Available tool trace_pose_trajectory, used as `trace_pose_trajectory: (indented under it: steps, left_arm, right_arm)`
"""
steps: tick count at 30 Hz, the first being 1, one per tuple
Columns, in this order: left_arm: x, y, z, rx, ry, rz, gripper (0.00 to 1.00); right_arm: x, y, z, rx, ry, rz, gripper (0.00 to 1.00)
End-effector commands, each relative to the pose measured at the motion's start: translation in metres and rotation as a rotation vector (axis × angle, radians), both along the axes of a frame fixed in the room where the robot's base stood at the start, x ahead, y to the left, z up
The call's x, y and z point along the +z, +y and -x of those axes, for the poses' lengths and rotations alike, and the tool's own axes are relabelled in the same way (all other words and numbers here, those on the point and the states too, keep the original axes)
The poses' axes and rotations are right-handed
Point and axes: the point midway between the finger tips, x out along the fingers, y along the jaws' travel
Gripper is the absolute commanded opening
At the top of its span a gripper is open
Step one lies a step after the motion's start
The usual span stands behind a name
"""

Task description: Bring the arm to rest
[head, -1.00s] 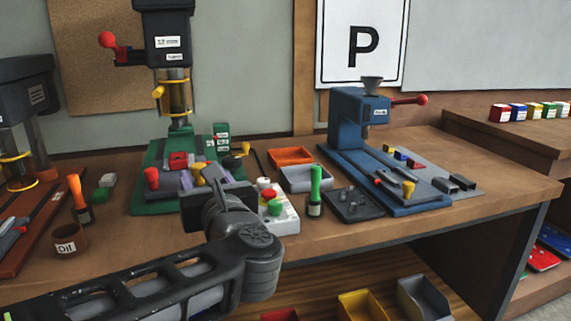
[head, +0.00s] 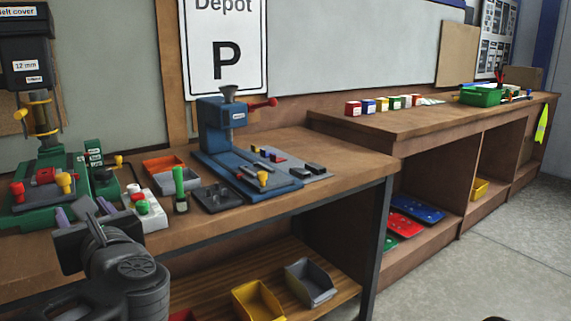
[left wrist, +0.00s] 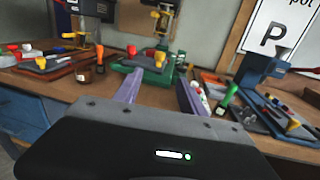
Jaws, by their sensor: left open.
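My left gripper (head: 84,212) is at the lower left in the head view, in front of the workbench. In the left wrist view its two purple-grey fingers (left wrist: 158,92) stand apart with nothing between them. They point toward the green machine base (left wrist: 147,77) on the bench, and I cannot tell the exact gap to it. My left arm comes in from the bottom left of the head view. My right gripper is in neither view.
The workbench (head: 330,148) holds a blue press (head: 222,135), an orange tray (head: 163,165), a green-handled tool (head: 180,185) and a white button box (head: 149,212). Open grey floor (head: 480,260) lies at right.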

Motion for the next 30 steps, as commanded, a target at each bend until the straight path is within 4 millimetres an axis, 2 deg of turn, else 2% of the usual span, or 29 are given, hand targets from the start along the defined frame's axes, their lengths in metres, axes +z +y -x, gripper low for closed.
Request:
trace_pose_trajectory:
  steps: [5, 11, 15, 18, 20, 23, 26, 27, 29, 30]
  left_arm:
    - [0.0, -0.003, -0.003, -0.02, 0.078, -0.076, 0.48]
    - [0.007, -0.016, -0.015, -0.085, 0.185, -0.245, 0.48]
    - [0.009, -0.03, -0.029, -0.151, 0.3, -0.452, 0.48]
    - [-0.005, -0.047, -0.049, -0.224, 0.426, -0.651, 0.48]
    - [-0.023, -0.059, -0.065, -0.281, 0.52, -0.791, 0.48]
    - [-0.065, -0.082, -0.091, -0.389, 0.675, -1.028, 0.48]
    - [-0.127, -0.109, -0.113, -0.531, 0.832, -1.288, 0.48]
    - [-0.158, -0.122, -0.119, -0.601, 0.89, -1.398, 0.48]
    - [-0.205, -0.139, -0.123, -0.708, 0.965, -1.556, 0.48]
    - [-0.236, -0.15, -0.123, -0.784, 1.004, -1.656, 0.48]
  right_arm:
    - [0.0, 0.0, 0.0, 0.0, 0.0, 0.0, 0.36]
    - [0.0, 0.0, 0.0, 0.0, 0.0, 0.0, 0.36]
    - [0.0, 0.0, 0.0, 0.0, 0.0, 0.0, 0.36]
    - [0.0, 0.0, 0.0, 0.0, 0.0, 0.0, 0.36]
    - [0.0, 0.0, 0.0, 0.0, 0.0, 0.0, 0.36]
    - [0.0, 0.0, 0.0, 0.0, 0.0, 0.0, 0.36]
    - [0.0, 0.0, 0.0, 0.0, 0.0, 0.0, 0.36]
    - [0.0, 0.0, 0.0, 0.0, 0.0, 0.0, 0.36]
    - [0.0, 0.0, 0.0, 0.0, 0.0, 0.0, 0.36]
    - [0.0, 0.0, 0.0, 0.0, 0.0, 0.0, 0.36]
